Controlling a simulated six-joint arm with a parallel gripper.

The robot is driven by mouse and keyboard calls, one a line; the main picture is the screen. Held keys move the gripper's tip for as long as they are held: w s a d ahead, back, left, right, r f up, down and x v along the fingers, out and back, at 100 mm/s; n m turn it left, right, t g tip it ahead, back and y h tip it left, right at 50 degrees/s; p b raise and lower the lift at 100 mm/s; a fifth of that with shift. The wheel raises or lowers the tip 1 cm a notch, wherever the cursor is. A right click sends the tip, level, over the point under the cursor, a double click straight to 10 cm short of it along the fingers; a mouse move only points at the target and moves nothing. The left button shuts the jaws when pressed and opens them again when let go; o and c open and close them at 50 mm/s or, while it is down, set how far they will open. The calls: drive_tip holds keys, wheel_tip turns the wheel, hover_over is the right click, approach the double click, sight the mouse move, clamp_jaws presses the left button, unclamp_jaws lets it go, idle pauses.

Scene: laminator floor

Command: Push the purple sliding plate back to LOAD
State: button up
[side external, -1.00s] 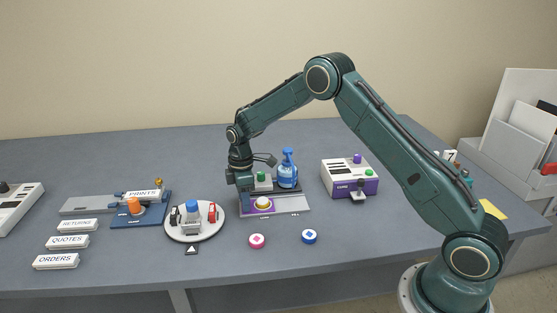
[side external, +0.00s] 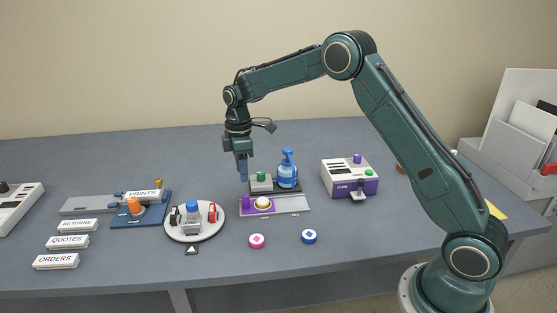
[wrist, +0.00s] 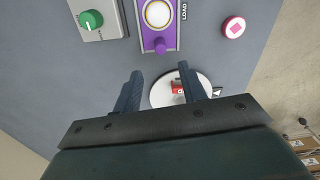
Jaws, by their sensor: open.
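The purple sliding plate (side external: 260,209) sits at the left end of its pale track (side external: 290,204) in the side view. It carries a round white-and-yellow piece (side external: 262,203) and has an upright purple knob (side external: 246,201) at its left end. In the wrist view the plate (wrist: 148,35) is at the top, with its knob (wrist: 160,46) nearest my fingers and the LOAD label (wrist: 184,11) beside it. My gripper (side external: 242,177) is open and empty, raised above the knob and apart from it. Its fingers also show in the wrist view (wrist: 161,84).
A round white tray (side external: 210,232) holding small items is to the left. A purple-and-white machine (side external: 350,178) is to the right. Pink (side external: 257,241) and blue (side external: 309,237) discs lie in front.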

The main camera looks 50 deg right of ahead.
drive_tip(key=shift+r, duration=1.9)
drive_tip(key=shift+r, duration=0.1)
drive_tip(key=s+a+r+m+t, duration=0.3)
drive_tip(key=s+r+m, duration=0.2)
drive_tip(key=s+r, duration=1.1)
drive_tip(key=s+f+m+t, duration=0.1)
drive_tip(key=s+f+m, duration=0.1)
drive_tip(key=s, duration=0.8)
drive_tip(key=s+a+f+m+t, duration=0.1)
drive_tip(key=s+f+m+t, duration=0.1)
drive_tip(key=s, duration=0.9)
drive_tip(key=shift+a+m, duration=0.15)
drive_tip(key=shift+m, duration=0.75)
